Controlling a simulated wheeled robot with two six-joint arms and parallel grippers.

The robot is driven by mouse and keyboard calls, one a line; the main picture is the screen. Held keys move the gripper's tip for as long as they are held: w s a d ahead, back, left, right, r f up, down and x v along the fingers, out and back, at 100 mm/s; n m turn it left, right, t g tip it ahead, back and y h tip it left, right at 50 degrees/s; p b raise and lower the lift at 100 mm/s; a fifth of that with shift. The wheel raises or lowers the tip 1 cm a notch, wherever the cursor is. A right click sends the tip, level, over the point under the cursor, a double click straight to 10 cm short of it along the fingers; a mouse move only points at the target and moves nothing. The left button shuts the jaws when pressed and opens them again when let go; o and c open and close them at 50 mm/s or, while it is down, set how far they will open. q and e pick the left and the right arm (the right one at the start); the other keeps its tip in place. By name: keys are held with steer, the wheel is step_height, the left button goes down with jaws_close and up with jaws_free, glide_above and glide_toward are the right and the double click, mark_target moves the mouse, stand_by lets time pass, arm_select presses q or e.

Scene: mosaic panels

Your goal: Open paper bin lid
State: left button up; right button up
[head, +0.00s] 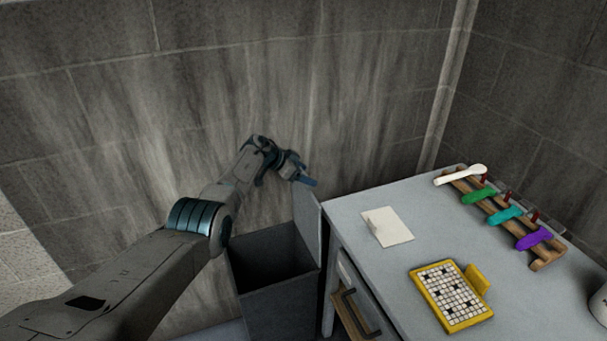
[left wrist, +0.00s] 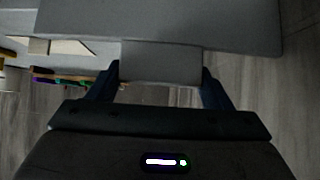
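The grey paper bin (head: 280,308) stands on the floor left of the desk, its dark inside showing. Its lid (head: 308,228) stands about upright on the bin's right side, beside the desk. My left gripper (head: 304,179) is just above the lid's top edge. In the left wrist view the lid (left wrist: 215,28) fills the top, and its grey tab (left wrist: 160,65) lies between the two spread fingers of my left gripper (left wrist: 160,82). The fingers look open, close to the tab's sides; contact is not clear. My right gripper is not in view.
A stone wall (head: 290,90) rises behind.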

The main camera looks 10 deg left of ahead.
arm_select(q)
steer(key=o, duration=0.4)
steer(key=shift+d, duration=0.1)
steer(key=shift+s+a+r+p, duration=0.2)
steer(key=shift+a+r+p, duration=0.2)
steer(key=shift+a, duration=0.05)
steer(key=shift+p+v, duration=0.6)
steer(key=shift+v, duration=0.4)
steer(key=b+v, duration=0.1)
steer(key=v, duration=0.6)
steer(key=shift+s+a+r, duration=0.1)
steer(key=shift+s+a, duration=0.05)
